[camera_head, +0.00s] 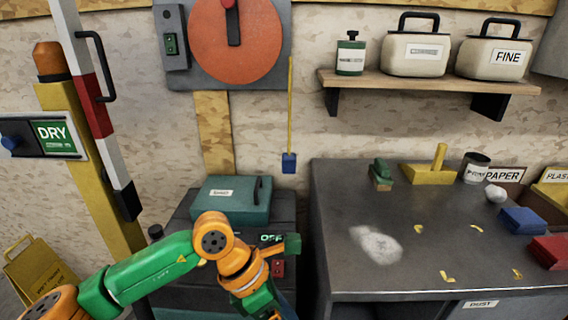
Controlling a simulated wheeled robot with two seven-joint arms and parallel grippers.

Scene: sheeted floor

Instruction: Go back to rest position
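My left arm (150,268), green and orange, comes in from the lower left. It bends at an orange joint and runs down past the bottom edge in front of the dark cabinet, so its gripper is out of the picture. My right arm and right gripper do not show. No held object is visible.
A dark workbench (420,240) at right bears a white powder patch (376,245), yellow scraps, a yellow-handled tool (432,170) and blocks. A teal case (232,199) sits on the cabinet behind my arm. A striped post (92,110) stands left. A shelf (430,84) holds canisters.

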